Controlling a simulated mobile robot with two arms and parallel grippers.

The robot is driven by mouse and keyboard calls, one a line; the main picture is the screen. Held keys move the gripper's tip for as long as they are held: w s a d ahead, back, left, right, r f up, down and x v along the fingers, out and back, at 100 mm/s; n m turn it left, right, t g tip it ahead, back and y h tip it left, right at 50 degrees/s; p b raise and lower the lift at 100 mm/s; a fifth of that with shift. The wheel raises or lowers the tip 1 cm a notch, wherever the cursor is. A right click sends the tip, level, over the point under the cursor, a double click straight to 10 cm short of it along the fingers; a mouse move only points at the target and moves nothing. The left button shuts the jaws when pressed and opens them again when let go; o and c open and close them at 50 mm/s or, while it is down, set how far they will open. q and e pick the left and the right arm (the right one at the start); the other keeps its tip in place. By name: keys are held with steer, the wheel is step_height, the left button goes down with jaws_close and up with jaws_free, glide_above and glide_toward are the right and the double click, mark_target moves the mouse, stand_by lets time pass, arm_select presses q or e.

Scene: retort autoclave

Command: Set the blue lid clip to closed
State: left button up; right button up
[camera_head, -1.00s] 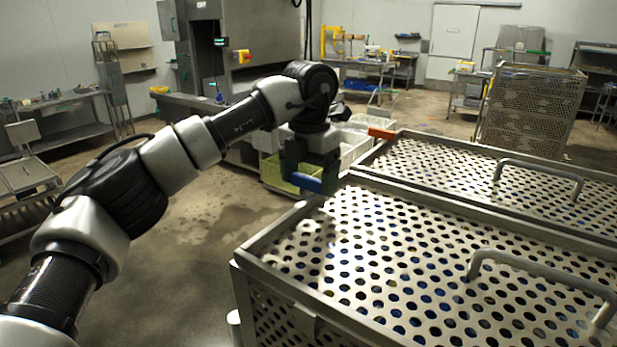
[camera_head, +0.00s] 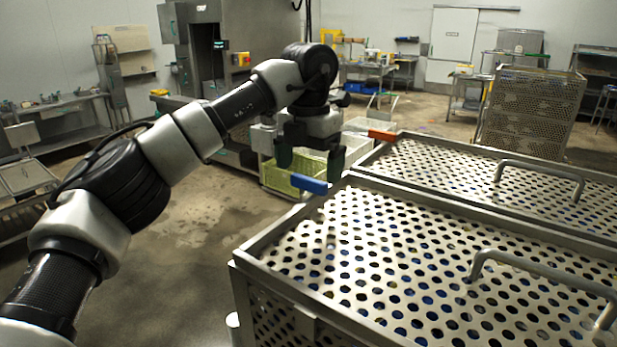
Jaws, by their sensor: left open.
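The blue lid clip (camera_head: 309,184) sticks out to the left from the far left corner of the near perforated metal basket (camera_head: 290,292). My left gripper (camera_head: 310,166) is open and empty, pointing down just above and behind the blue clip. Its two dark fingers are spread, one to the left of the clip and one to the right. I see no contact between the fingers and the clip. My right gripper is not in view.
An orange clip (camera_head: 381,135) sits at the corner of the second perforated basket (camera_head: 455,143) behind. Both lids carry raised bar handles (camera_head: 541,170). Yellow-green and white crates (camera_head: 290,180) stand beyond the gripper. The floor left of the baskets is clear.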

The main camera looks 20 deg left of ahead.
mark_target(309, 178)
arm_select(q)
step_height(309, 178, up, 8)
steer(key=shift+r+p, duration=0.15)
steer(key=shift+p, duration=0.15)
